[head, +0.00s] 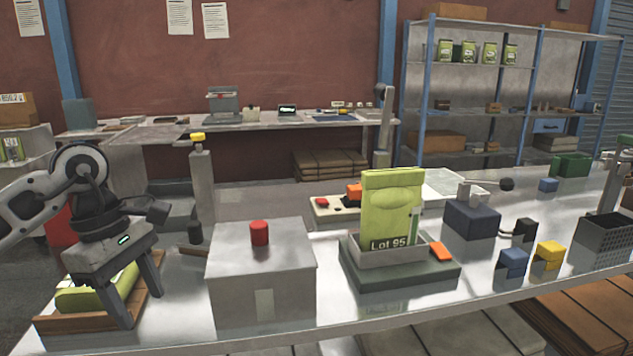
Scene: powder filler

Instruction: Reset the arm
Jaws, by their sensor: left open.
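My left gripper (138,300) comes in from the left and points down over the near left of the bench. Its two dark fingers are apart, so it is open. A green pouch (88,299) lies flat in a wooden tray (82,318) below and behind the fingers; the gripper hides part of both. I cannot tell if the fingers touch the pouch. Another green pouch (392,208), marked "Lot 95", stands upright in a grey holder (440,275) at the bench's middle. My right gripper is not in view.
A grey box (262,290) with a red button (259,233) stands right of my left gripper. Blue (513,262) and yellow (550,254) blocks, a dark blue machine (470,220) and a black basket (604,240) are at the right. Bare bench shows along the front edge.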

